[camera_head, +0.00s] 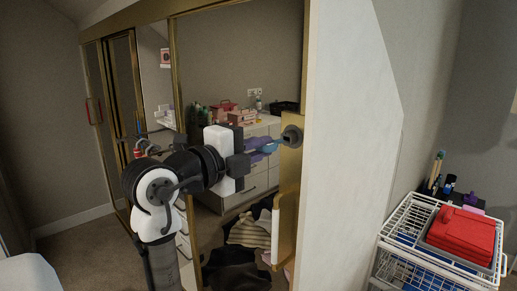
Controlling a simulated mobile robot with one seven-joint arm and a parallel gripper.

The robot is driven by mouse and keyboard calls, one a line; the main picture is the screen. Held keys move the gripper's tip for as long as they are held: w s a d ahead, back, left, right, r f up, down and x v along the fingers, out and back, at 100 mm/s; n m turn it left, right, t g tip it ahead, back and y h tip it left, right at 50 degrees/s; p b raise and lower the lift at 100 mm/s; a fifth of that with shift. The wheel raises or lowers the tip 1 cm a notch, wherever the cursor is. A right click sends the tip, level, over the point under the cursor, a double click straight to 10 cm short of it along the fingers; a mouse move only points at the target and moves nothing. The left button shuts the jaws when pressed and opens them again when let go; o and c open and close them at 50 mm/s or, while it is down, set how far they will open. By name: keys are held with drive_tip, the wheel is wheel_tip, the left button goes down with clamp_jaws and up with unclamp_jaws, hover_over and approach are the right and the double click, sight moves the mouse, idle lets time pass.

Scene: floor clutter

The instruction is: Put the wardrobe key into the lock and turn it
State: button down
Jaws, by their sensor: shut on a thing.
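The wardrobe lock (291,136) is a dark round fitting on the gold door frame, right of centre. My gripper (262,149) reaches in from the left at lock height, with its purple fingers closed. A small light-blue piece, apparently the wardrobe key (273,146), sticks out of the fingers towards the lock. The key's tip is at or very close to the lock's face. I cannot tell whether it is inside the keyhole. The fingers hide part of the key.
A mirrored door (235,60) stands behind my arm, reflecting drawers and clutter. A white handle (276,228) is on the gold frame below the lock. A white panel (350,150) rises to the right. A wire basket unit (398,240) holds a red case (462,232).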

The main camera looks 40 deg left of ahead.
drive_tip(key=shift+w+d+b, duration=0.1)
drive_tip(key=shift+w+b, duration=0.25)
drive_tip(key=shift+w, duration=1.3)
drive_tip(key=c, duration=1.4)
unclamp_jaws()
drive_tip(key=s+b, duration=0.1)
drive_tip(key=s, duration=0.3)
drive_tip(key=s+b, duration=0.1)
drive_tip(key=s, duration=0.4)
drive_tip(key=s+a+b, duration=0.1)
drive_tip(key=s, duration=0.3)
drive_tip(key=shift+s+b, duration=0.35)
drive_tip(key=shift+s, duration=0.05)
